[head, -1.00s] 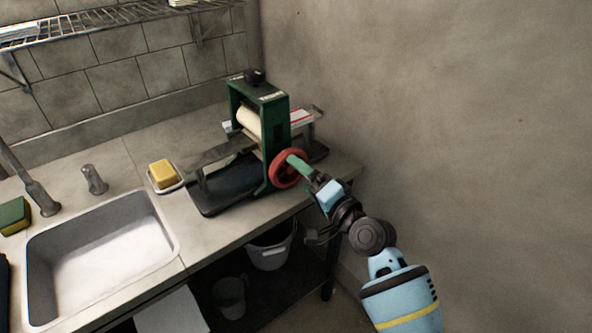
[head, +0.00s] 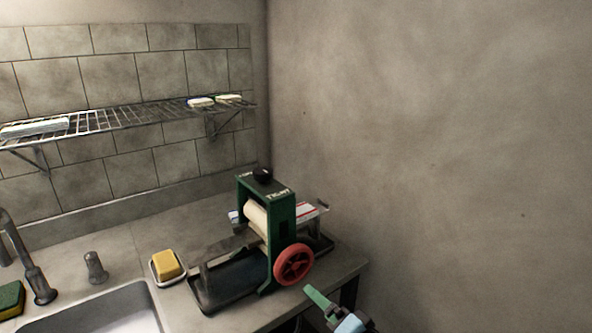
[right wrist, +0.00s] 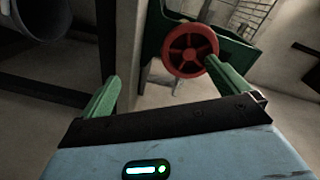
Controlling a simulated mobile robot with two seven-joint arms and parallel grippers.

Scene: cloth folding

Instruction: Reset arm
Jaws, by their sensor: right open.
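My right gripper (right wrist: 163,88) has its two green fingers spread wide and empty in the right wrist view. In the head view only its green finger and blue body show at the bottom, below and right of the red handwheel (head: 294,264). The handwheel is on the side of a green roller press (head: 283,215) with a pale roller. In the right wrist view the red wheel (right wrist: 190,50) lies beyond the fingers, and the gripper appears apart from it. My left gripper is in neither view.
The press stands in a dark tray on the counter's right end, near the bare wall. A yellow soap on a white dish (head: 167,266), a sink (head: 115,310) and a green-yellow sponge (head: 11,299) are to the left. A wire shelf (head: 120,118) hangs on the tiled wall.

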